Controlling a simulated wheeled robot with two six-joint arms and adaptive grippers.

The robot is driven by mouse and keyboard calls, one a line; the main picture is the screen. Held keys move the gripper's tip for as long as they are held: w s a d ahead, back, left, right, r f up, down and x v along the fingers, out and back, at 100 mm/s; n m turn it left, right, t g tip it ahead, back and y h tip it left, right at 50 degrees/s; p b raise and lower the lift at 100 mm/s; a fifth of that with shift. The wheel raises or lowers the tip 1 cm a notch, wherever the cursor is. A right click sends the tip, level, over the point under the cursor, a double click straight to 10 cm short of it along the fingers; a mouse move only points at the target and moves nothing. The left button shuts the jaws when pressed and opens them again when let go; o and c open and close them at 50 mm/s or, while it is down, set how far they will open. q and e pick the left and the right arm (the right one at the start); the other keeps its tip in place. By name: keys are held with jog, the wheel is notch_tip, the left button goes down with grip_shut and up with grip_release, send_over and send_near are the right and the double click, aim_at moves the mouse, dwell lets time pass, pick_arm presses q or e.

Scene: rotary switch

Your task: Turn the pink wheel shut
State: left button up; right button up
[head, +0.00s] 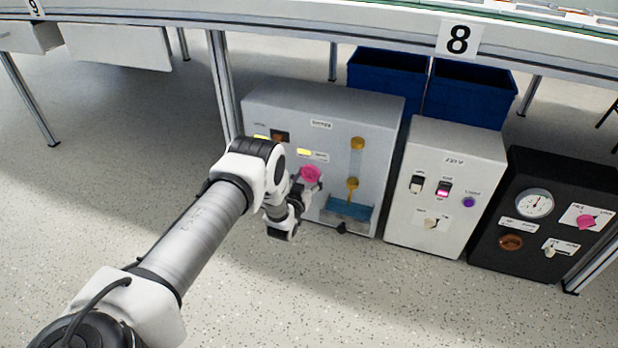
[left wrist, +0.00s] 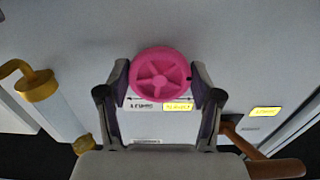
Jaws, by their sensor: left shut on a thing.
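The pink wheel (head: 310,174) is on the front of the left grey box (head: 262,103), low under the bench. In the left wrist view the pink wheel (left wrist: 160,76) is round with spokes and sits between my two fingers, upper middle. My left gripper (head: 303,186) reaches in from the left and is shut on the wheel, one finger at each side of its rim, as the left wrist view (left wrist: 160,92) also shows. A label with an arrow lies just beyond the wheel on the panel. My right gripper is in neither view.
A brown lever (left wrist: 240,140) is close to my right-hand finger in the left wrist view. A white box (head: 440,180) and a black box (head: 535,235) stand further right. The floor in front is clear.

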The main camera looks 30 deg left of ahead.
pick_arm(q)
jog(key=shift+r+m+p, duration=0.15)
jog(key=shift+m+p, duration=0.15)
jog(key=shift+m, duration=0.2)
jog(key=m+p, duration=0.1)
jog(key=m, duration=0.1)
jog(key=shift+a+m, duration=0.1)
jog(key=shift+m, duration=0.3)
jog(key=m+p, duration=0.2)
jog(key=m, duration=0.3)
jog(key=shift+m, duration=0.3)
jog(key=m+p, duration=0.2)
jog(key=m, duration=0.3)
jog(key=shift+a+r, duration=0.1)
jog(key=shift+r, duration=0.05)
jog(key=m+p, duration=0.1)
jog(key=m, duration=0.4)
jog(key=shift+m, duration=0.4)
jog(key=o, duration=1.1)
jog(key=shift+o, duration=0.2)
